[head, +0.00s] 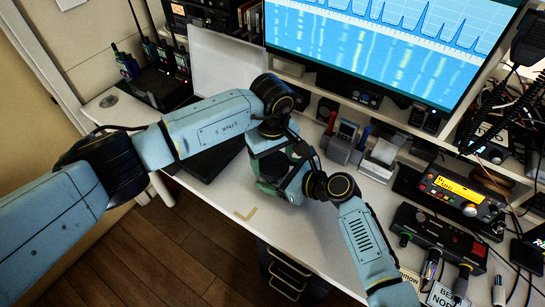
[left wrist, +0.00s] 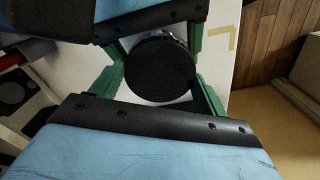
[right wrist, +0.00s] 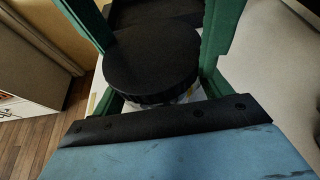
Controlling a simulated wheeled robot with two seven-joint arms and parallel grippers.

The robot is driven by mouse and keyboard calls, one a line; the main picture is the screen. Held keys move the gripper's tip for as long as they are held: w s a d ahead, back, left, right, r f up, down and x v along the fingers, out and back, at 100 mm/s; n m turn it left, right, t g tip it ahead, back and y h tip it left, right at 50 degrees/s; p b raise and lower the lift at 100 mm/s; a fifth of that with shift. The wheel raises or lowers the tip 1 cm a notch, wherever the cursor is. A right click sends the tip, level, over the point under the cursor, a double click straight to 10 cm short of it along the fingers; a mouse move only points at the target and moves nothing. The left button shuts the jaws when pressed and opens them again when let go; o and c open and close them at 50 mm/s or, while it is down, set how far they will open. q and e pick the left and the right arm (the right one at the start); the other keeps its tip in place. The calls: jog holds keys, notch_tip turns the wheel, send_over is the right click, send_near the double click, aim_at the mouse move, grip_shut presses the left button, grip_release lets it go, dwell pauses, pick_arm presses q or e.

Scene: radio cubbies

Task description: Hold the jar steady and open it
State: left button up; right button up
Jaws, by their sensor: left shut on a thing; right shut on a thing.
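The jar's round black lid (left wrist: 160,72) fills the middle of the left wrist view, and it also shows in the right wrist view (right wrist: 150,58). A thin strip of the clear jar body (right wrist: 182,97) shows under the lid. My left gripper (left wrist: 159,80) has its green fingers on both sides of the jar. My right gripper (right wrist: 155,82) is closed in from the opposite side, its green fingers flanking the jar. How high each grips is hard to tell.
A radio with a yellow display (head: 455,192) and a black box with knobs (head: 437,235) stand right. A monitor (head: 390,40) and cubbies stand behind. Handheld radios (head: 165,60) stand back left.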

pick_arm(q)
jog(key=n, duration=0.5)
jog(key=shift+n, duration=0.4)
jog(key=n, duration=0.3)
jog(key=shift+n, duration=0.3)
jog(key=n, duration=0.3)
jog(key=shift+n, duration=0.3)
jog(key=n, duration=0.4)
jog(key=o, duration=1)
jog(key=shift+o, duration=0.4)
jog(key=shift+s, duration=0.1)
jog(key=shift+d+r, duration=0.1)
jog(key=shift+r, duration=0.05)
